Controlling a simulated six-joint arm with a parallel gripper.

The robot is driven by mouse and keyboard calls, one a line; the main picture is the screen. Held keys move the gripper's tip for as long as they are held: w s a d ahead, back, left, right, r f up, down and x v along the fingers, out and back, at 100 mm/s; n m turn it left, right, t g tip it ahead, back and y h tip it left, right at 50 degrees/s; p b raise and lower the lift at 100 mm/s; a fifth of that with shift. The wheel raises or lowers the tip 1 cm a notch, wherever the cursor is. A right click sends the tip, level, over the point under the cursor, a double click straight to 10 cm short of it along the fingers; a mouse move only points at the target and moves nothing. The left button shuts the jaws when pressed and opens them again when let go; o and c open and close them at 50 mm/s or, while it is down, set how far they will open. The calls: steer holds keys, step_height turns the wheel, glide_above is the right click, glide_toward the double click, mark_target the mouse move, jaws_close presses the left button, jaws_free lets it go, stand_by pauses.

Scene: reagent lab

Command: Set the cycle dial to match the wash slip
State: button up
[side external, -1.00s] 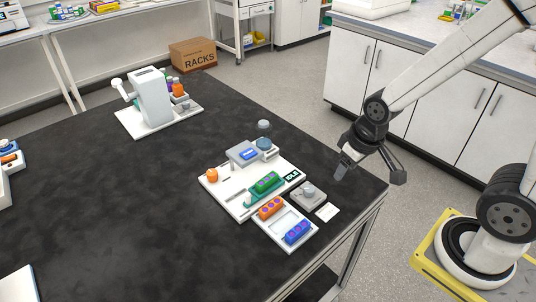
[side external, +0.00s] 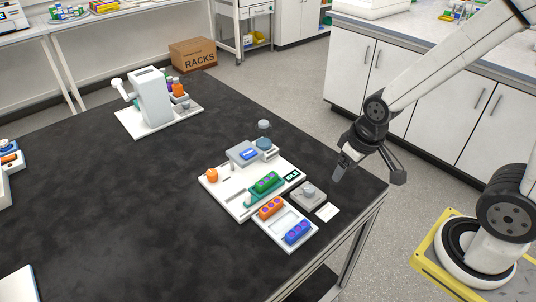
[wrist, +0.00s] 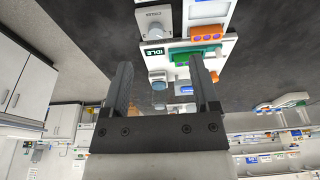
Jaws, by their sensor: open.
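The cycle dial (side external: 308,189) is a round grey knob on a small grey box, right of the white washer board. In the wrist view the dial (wrist: 155,27) shows at the top, by a partly legible label. Its setting is too small to read. The wash slip (side external: 328,212) is a small white card lying on the table just in front of the dial box; its writing is unreadable. My gripper (side external: 340,174) is open and empty, above the table to the right of the dial and apart from it. Both fingers of my gripper (wrist: 161,64) show in the wrist view.
A display (side external: 293,175) reads IDLE. The white board (side external: 226,196) carries a green rack and a grey unit. A white tray (side external: 268,233) holds orange and blue racks. A white dispenser (side external: 153,98) stands farther back.

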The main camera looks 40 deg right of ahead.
steer(key=shift+w+n, duration=0.75)
steer(key=shift+n, duration=0.15)
steer(key=n+g, duration=0.2)
steer(key=n, duration=1)
glide_toward(310, 188)
steer(key=shift+s+a+f, duration=0.1)
steer(key=shift+s+f, duration=0.05)
steer(key=shift+f, duration=0.2)
steer(key=shift+w+f+n+g, duration=0.35)
steer(key=shift+f+n, duration=0.2)
steer(key=shift+n, duration=0.45)
steer(key=shift+f, duration=3.9)
jaws_close()
